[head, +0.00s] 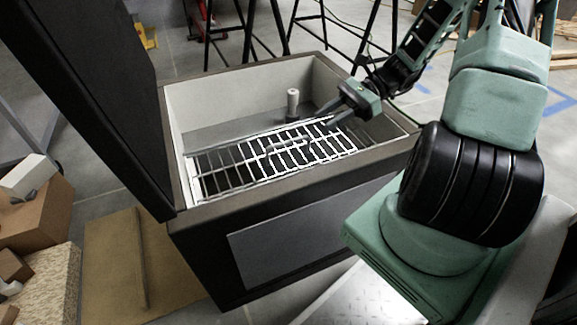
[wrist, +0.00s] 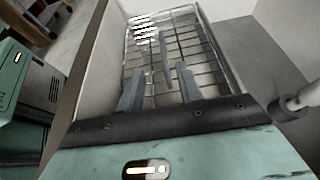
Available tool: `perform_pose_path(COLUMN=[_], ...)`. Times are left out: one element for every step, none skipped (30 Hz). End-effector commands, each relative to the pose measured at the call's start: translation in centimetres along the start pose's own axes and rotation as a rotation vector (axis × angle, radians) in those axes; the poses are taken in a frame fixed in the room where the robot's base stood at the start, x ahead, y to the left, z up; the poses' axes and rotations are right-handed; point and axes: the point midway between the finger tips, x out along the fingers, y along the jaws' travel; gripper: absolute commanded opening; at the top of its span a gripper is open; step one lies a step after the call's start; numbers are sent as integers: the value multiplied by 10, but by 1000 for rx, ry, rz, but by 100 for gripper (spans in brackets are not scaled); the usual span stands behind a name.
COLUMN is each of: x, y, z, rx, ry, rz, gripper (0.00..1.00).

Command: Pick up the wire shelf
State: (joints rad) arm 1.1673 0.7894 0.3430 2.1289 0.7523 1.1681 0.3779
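The wire shelf (head: 290,150) is a pale metal grid lying in the front part of an open chest (head: 187,196), spanning most of its width. In the wrist view the wire shelf (wrist: 186,38) lies beyond my fingers. My gripper (head: 331,118) is over the chest's right part, above the shelf. In the wrist view my gripper (wrist: 160,88) has its two fingers spread, with grid wires visible between and past them. No wire is clearly clasped. I cannot tell whether the fingertips touch the shelf.
A white capped post (head: 293,102) stands inside the chest behind the shelf; it is close on the right in the wrist view (wrist: 298,100). The chest's dark raised lid (head: 85,80) stands at left. Boxes (head: 38,212) sit on the floor at left. Stool legs stand behind.

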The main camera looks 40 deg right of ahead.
Motion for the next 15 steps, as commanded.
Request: perform_pose_path(x=[13, 19, 27, 31, 36, 40, 43, 46, 48, 49, 50, 52, 54, 56, 60], y=[0, 0, 0, 0, 0, 0, 0, 0, 0, 0, 0, 0, 0, -1, -1], z=[-6, -5, -5, -5, -4, -4, -3, -3, -2, -2, -2, -2, -2, -3, -4], rx=[-1, -1, -2, -2, -1, -2, -2, -2, -1, 0, 0, 0, 0, -1, -2], ry=[0, -1, 0, 1, 0, 0, 1, 1, 1, 1, 1, 0, 1, 1, 1], rz=[3, 3, 4, 3, 2, 2, 2, 2, 1, 1, 1, 1, 1, 1, 2], gripper=[36, 36, 36, 36, 36, 36, 36, 36, 36, 36, 36, 36, 36, 36, 36])
